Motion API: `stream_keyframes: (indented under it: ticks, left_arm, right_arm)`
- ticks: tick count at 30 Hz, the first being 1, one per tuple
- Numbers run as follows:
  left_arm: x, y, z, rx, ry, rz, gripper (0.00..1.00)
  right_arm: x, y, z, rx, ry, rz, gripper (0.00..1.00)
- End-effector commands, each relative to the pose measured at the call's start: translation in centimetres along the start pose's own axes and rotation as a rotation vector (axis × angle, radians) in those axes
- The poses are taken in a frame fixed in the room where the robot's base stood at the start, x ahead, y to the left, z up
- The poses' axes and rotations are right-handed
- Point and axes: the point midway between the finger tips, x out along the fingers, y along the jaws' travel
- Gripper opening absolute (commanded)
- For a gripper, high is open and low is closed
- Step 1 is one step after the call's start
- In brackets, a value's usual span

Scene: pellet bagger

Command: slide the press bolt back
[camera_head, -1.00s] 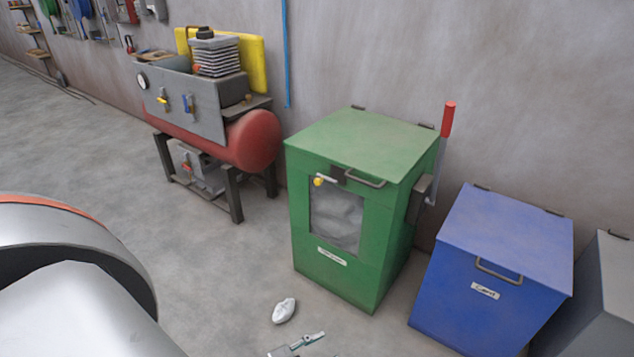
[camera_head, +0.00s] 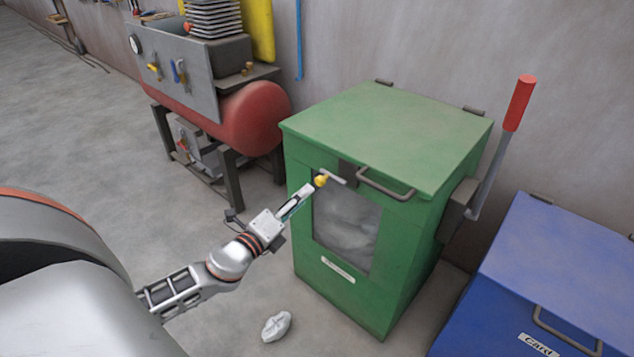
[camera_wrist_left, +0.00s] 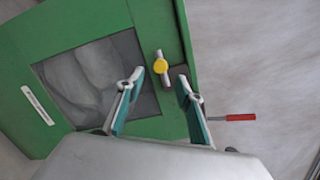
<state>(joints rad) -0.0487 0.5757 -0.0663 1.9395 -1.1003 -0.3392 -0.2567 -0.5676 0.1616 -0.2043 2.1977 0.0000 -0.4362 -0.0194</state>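The press is a green box (camera_head: 405,280) with a hinged lid and a front window. Its bolt (camera_head: 335,177) is a short pale rod with a yellow knob (camera_head: 321,181), high on the front at the window's top edge. In the left wrist view the yellow knob (camera_wrist_left: 160,67) shows just beyond and between the fingertips, with the bolt running towards a dark bracket. My left gripper (camera_head: 309,190) is open and reaches up to the knob from the lower left. I cannot tell whether the fingers touch it. My right gripper is not in view.
A bent handle (camera_head: 386,184) sticks out right of the bolt. A red-gripped lever (camera_head: 519,103) rises at the press's right side. A blue bin (camera_head: 560,270) stands to the right, a red tank (camera_head: 255,115) behind left. A white crumpled lump (camera_head: 276,326) lies on the floor.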

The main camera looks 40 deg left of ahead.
Motion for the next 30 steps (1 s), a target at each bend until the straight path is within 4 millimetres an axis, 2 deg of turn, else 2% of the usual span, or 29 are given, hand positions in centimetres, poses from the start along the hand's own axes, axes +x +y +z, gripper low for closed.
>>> stream_keyframes:
  ticks: [6, 13, 18, 27, 30]
  left_arm:
    - [3.2, -0.3, 0.2, -0.001, -0.002, -0.004, 0.36]
    - [5.9, -0.1, 0.0, -0.003, 0.000, 0.000, 0.36]
    - [6.8, 0.0, 0.0, -0.004, 0.000, 0.001, 0.36]
    - [6.9, 0.0, 0.0, -0.005, 0.000, 0.002, 0.36]
    - [6.9, 0.0, 0.0, -0.005, 0.000, 0.002, 0.10]
  right_arm:
    - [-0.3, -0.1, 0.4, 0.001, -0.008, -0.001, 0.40]
    - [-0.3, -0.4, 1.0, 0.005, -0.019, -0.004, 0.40]
    - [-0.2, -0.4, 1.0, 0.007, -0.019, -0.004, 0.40]
    - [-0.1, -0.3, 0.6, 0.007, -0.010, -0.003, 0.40]
    - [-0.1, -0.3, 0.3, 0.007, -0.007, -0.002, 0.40]
